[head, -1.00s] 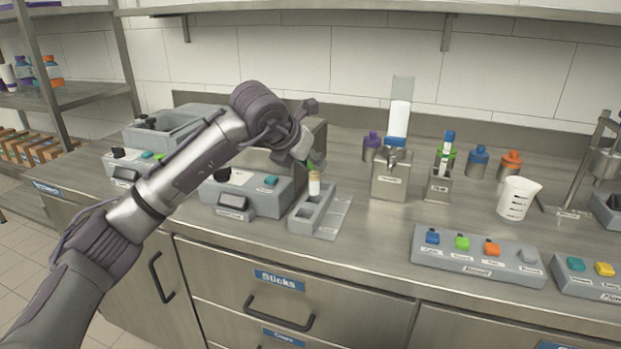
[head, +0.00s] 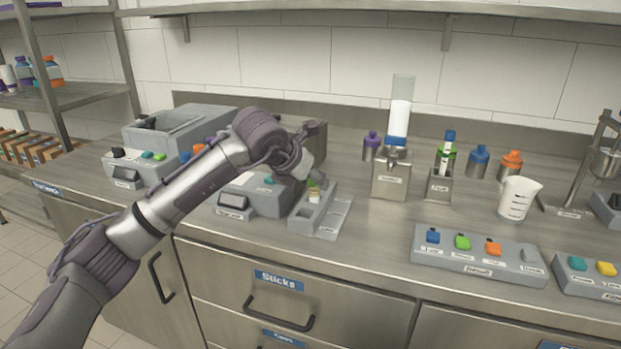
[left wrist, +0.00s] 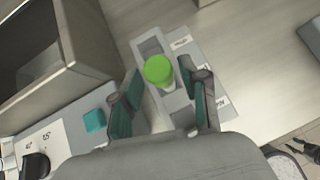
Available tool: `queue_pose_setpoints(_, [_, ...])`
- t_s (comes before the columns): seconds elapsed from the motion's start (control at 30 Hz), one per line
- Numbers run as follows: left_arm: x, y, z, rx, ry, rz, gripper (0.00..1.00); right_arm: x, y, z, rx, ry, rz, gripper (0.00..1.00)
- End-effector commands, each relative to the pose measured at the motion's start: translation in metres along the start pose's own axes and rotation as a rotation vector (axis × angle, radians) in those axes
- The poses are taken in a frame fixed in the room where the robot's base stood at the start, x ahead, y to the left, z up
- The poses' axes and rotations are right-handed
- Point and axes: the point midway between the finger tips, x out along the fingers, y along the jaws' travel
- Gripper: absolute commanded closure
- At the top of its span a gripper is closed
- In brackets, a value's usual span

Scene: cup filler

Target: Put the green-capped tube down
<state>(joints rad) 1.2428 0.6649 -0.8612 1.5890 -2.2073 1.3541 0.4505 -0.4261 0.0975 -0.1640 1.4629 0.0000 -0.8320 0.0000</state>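The green-capped tube (head: 314,196) stands in a compartment of the grey rack (head: 302,224) on the counter. Its lower part is hidden by the rack walls. In the left wrist view, the tube's green cap (left wrist: 159,70) shows from above, over the rack (left wrist: 187,66). My left gripper (head: 312,178) is at the cap in the head view. In the left wrist view, the teal-padded fingers of the gripper (left wrist: 162,88) stand apart on either side of the cap, with gaps visible, so it is open.
A metal dispenser (head: 390,182) and a holder with a blue-capped tube (head: 438,187) stand to the right. A button panel (head: 478,257) lies near the front edge.

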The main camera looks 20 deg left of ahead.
Motion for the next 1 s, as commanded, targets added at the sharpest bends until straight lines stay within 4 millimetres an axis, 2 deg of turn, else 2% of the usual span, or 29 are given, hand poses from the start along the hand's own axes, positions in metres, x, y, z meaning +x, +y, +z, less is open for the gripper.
queue_pose_setpoints(0.4, [-0.002,0.000,0.002,0.000,0.000,0.000,0.46,0.001,0.001,0.005,0.000,-0.009,0.001,0.60])
queue_pose_setpoints(0.47, [-0.004,0.000,0.004,0.000,0.000,0.000,0.46,0.006,0.000,0.010,-0.002,-0.012,0.000,0.60])
queue_pose_setpoints(0.8, [-0.077,0.001,0.004,0.001,-0.004,0.001,0.46,0.008,0.000,0.010,-0.002,-0.011,0.000,0.60])
queue_pose_setpoints(1.0, [-0.110,0.001,0.003,0.001,-0.002,0.002,0.46,0.009,0.000,0.011,-0.002,-0.010,0.001,0.60])
